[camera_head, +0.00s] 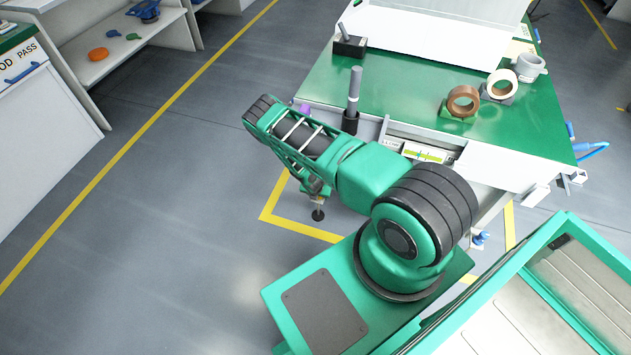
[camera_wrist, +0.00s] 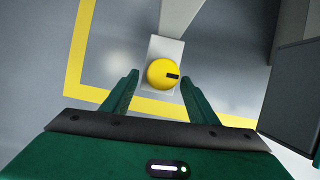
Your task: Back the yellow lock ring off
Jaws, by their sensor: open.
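The yellow lock ring (camera_wrist: 160,75) shows in the wrist view as a round yellow piece with a dark slot or mark on its right side. It sits in front of a pale grey plate or bracket. My gripper (camera_wrist: 160,87) is open, with one green finger on each side of the ring. The fingertips appear apart from the ring, with a gap on both sides; the distance in depth is hard to judge. In the head view my arm reaches left beside the green bench, and the lock ring is hidden there.
The green-topped bench (camera_head: 400,85) stands beside my arm. A grey upright handle (camera_head: 354,90) rises at its near left edge. A dark grey block (camera_wrist: 300,80) is at the right of the wrist view. The floor to the left is clear.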

